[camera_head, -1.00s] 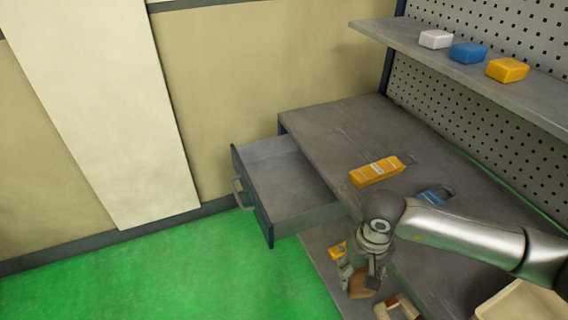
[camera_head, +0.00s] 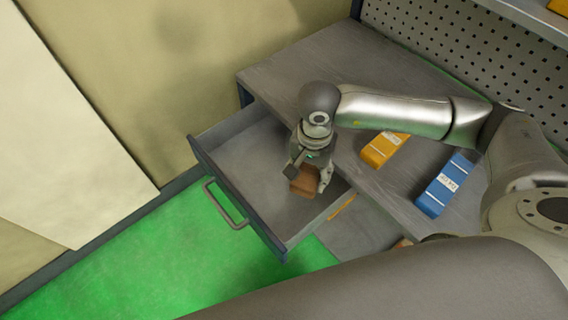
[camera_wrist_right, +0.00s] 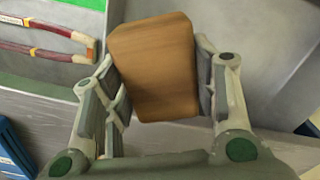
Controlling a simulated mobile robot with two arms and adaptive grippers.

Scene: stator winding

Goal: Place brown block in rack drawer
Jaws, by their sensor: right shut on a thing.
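The brown block (camera_head: 304,182) is held between the fingers of my right gripper (camera_head: 310,178), which is shut on it. The block and gripper are over the inside of the open rack drawer (camera_head: 237,165), towards its right side. I cannot tell whether the block touches the drawer floor. In the right wrist view the block (camera_wrist_right: 155,68) sits between both fingers (camera_wrist_right: 158,85), slightly tilted, with the grey drawer surface (camera_wrist_right: 255,40) behind it. My left gripper is not in view.
The drawer's handle (camera_head: 228,208) faces the green floor (camera_head: 140,262). On the rack top (camera_head: 310,65) lie a yellow box (camera_head: 384,147) and a blue box (camera_head: 446,185). A pegboard (camera_head: 450,45) stands behind. The drawer's left part is empty.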

